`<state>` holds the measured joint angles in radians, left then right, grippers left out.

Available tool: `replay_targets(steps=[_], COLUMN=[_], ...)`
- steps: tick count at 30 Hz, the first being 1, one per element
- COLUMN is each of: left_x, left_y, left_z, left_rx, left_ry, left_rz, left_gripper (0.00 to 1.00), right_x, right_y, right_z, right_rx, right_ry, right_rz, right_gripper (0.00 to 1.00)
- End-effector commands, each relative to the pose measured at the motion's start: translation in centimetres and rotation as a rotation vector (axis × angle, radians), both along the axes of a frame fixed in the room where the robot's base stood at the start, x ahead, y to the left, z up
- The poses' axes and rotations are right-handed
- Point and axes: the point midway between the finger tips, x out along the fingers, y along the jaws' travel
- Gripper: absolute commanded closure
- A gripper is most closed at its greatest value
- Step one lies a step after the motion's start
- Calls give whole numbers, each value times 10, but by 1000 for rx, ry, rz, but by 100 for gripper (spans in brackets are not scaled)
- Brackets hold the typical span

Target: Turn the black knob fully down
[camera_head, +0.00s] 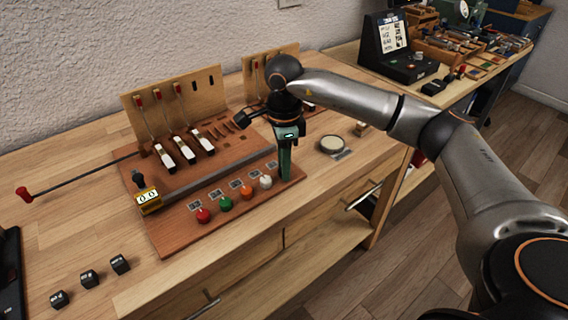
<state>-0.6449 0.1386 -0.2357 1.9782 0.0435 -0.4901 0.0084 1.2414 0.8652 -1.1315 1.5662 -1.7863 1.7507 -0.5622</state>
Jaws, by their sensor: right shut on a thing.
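A reddish-brown wooden board (178,231) lies on the workbench with a row of coloured knobs along its front edge. From left to right I see a red knob (203,215), a green knob (226,204), an orange knob (246,192) and a white knob (265,182). My right gripper (286,174) points down at the right end of this row, just right of the white knob. It is shut on the knob at that spot, which its fingers hide. No black knob shows openly in the row, and how far the held one is turned cannot be seen. My left gripper is out of view.
Behind the knobs stand white keys (184,147) and an upright wooden panel (205,90). A yellow counter (149,198) and a red-handled rod (25,194) are at left. Black blocks (89,278) lie at front left; a round dish (332,144) lies right of the gripper.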

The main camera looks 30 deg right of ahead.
Motion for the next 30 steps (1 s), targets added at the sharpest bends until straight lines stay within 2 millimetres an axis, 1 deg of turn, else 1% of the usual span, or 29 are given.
replay_targets(steps=[9, 21, 22, 27, 30], left_x=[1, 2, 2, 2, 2], left_y=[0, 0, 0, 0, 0], left_z=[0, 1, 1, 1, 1], left_rx=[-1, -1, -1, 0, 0], left_ry=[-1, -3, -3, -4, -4], left_rz=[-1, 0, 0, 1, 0], left_gripper=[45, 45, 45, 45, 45], right_x=[1, 1, 1, 1, 0], right_y=[0, 0, 0, 0, 0], right_z=[1, 1, 1, 1, 1], right_rx=[1, 0, 0, 0, 0], right_ry=[-4, -4, -4, -2, -2], right_rz=[71, 76, 76, 75, 75], right_gripper=[100, 100, 66, 47, 38])
